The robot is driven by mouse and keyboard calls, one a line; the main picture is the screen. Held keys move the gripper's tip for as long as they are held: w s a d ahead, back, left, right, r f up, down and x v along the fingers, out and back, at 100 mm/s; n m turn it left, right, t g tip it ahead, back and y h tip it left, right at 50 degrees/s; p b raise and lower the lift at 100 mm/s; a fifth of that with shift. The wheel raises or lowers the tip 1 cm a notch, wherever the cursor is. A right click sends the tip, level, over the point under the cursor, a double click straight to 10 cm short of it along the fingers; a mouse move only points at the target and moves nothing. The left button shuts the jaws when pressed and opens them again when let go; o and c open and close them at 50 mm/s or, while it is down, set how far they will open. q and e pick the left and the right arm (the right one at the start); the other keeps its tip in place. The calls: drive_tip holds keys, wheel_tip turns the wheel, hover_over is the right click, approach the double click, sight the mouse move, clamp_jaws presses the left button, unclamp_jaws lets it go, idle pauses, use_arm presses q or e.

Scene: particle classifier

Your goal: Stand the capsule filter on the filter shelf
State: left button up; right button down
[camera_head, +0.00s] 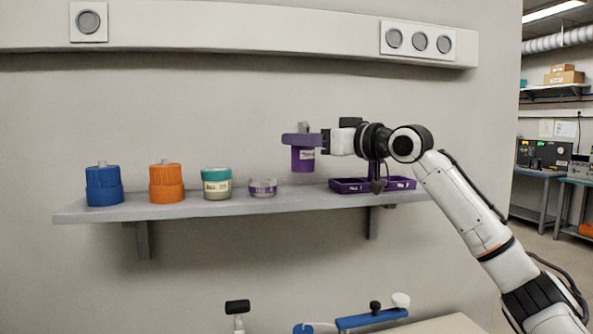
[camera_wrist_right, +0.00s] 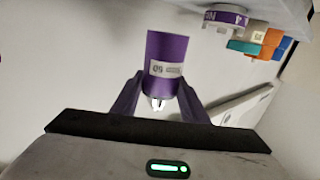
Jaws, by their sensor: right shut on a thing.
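The capsule filter is a purple cylinder (camera_head: 303,160) with a white label. My right gripper (camera_head: 303,139) is shut on its upper part and holds it upright, a little above the wall shelf (camera_head: 225,208). In the right wrist view, the purple filter (camera_wrist_right: 167,50) sits between the purple fingers (camera_wrist_right: 155,95), with a clear nozzle end showing toward the palm. My left gripper is not in view.
On the shelf stand a blue ribbed filter (camera_head: 104,188), an orange ribbed filter (camera_head: 166,186), a teal-lidded jar (camera_head: 217,186), a small dish with a purple label (camera_head: 263,189) and a purple tray (camera_head: 349,186). A blue-handled device (camera_head: 370,319) lies below.

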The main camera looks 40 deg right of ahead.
sight(311, 160)
wheel_tip(311, 160, down, 4)
drive_tip(key=shift+f+b, duration=0.15)
drive_tip(key=shift+b, duration=0.65)
drive_tip(key=shift+w, duration=0.1)
drive_tip(key=c, duration=1)
unclamp_jaws()
drive_tip(key=shift+a+f, duration=0.1)
drive_tip(key=shift+f, duration=0.05)
drive_tip(key=shift+c, duration=0.2)
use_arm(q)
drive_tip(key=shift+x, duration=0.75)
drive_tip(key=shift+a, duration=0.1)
